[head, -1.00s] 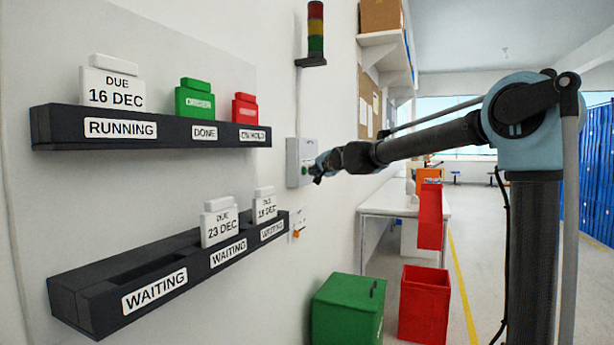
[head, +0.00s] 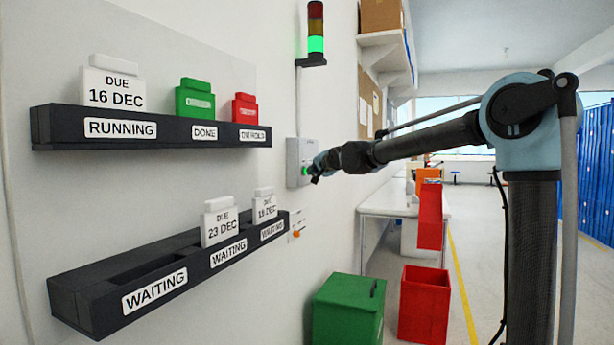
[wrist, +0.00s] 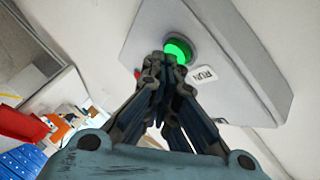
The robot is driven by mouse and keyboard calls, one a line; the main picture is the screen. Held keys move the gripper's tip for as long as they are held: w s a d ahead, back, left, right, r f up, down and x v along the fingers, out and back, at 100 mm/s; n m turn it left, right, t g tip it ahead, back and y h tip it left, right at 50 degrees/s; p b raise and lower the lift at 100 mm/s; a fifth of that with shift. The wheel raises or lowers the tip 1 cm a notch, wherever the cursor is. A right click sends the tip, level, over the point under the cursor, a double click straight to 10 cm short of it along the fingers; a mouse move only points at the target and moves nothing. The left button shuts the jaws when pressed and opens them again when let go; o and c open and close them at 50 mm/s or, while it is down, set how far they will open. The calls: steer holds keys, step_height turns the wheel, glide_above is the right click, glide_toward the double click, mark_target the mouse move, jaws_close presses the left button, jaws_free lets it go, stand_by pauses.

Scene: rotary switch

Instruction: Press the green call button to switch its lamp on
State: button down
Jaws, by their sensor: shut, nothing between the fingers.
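The green call button (wrist: 178,50) glows bright green on a grey wall box (wrist: 215,45) in the wrist view. In the head view the lit button (head: 305,171) shows on the same box (head: 294,160), partly behind my gripper. My gripper (head: 316,176) is shut and empty, its fingertips at the button. In the wrist view the closed fingertips (wrist: 163,62) overlap the button's lower edge; I cannot tell if they touch it. The stack lamp (head: 316,35) above the box has its green bottom section lit; its red and amber sections are dark.
A label reading RUN (wrist: 204,74) is beside the button. Two black card racks, upper (head: 60,128) and lower (head: 75,300), are on the wall at left. A white table (head: 400,208), a green bin (head: 345,310) and a red bin (head: 424,305) stand below my arm.

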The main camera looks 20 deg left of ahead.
steer(key=shift+d, duration=0.3)
steer(key=d, duration=0.6)
steer(key=shift+s, duration=0.3)
stand_by(0.5)
steer(key=s+d+f+n+g+h, duration=0.15)
steer(key=s+d+f, duration=0.4)
steer(key=d, duration=0.55)
steer(key=s+d+f+g+h, duration=0.1)
steer(key=s+d+f+h, duration=0.2)
steer(key=s+d+f, duration=0.5)
steer(key=s+d+f+n+g+h, duration=0.15)
steer(key=d+f, duration=0.45)
steer(key=d, duration=0.7)
steer(key=s+d+f+g+h, duration=0.2)
steer(key=s+d+f, duration=0.6)
steer(key=s, duration=0.5)
steer(key=s+d+f+g+h, duration=0.2)
steer(key=s+d+f, duration=0.6)
steer(key=s+f, duration=0.5)
steer(key=shift+s+d+f+n+g, duration=0.3)
steer(key=shift+s+d+g, duration=0.1)
steer(key=shift+g, duration=0.3)
